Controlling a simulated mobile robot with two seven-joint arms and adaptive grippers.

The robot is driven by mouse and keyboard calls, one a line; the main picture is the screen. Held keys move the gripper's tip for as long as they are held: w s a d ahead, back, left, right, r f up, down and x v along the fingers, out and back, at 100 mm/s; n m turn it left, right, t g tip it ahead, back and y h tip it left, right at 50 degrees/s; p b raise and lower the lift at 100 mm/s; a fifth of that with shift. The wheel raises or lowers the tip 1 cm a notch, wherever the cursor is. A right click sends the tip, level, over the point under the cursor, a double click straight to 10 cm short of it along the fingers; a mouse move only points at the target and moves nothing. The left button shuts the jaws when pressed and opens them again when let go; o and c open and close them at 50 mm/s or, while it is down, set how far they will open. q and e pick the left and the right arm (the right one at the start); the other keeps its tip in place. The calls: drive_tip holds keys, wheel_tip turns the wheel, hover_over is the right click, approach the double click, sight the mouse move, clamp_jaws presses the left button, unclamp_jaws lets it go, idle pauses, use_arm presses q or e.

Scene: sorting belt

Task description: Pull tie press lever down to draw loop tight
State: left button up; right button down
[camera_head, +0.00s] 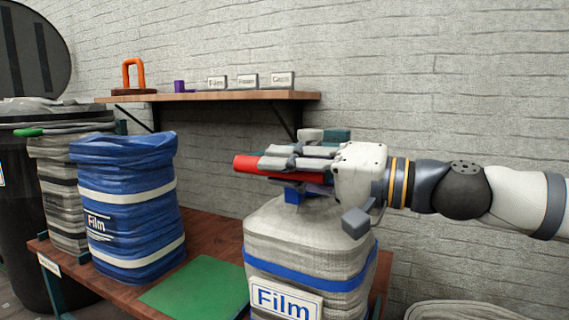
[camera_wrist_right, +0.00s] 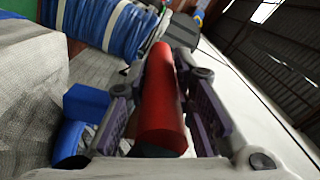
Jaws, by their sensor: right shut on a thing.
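The red tie press lever (camera_head: 246,163) lies roughly level above a white sack labelled Film (camera_head: 265,225). My right gripper (camera_head: 266,165) is shut around the lever, whose red end sticks out to the left of the fingers. In the right wrist view the red bar (camera_wrist_right: 160,105) lies between the two finger pads. A blue block (camera_head: 293,196) shows just under the gripper at the sack's top; it also shows in the wrist view (camera_wrist_right: 86,103). Much of the press and the sack's neck are hidden behind the gripper. My left gripper is not in view.
A blue Film sack (camera_head: 130,215) and a grey sack (camera_head: 62,190) stand on the wooden bench to the left. A green mat (camera_head: 195,288) lies bare between sacks. A wall shelf (camera_head: 215,97) holds an orange-handled item (camera_head: 133,76) and small labelled blocks.

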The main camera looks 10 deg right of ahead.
drive_tip(key=shift+f+b, duration=0.35)
drive_tip(key=shift+f, duration=0.65)
drive_tip(key=c, duration=1.4)
unclamp_jaws()
drive_tip(key=shift+w+f, duration=0.1)
drive_tip(key=shift+o, duration=0.2)
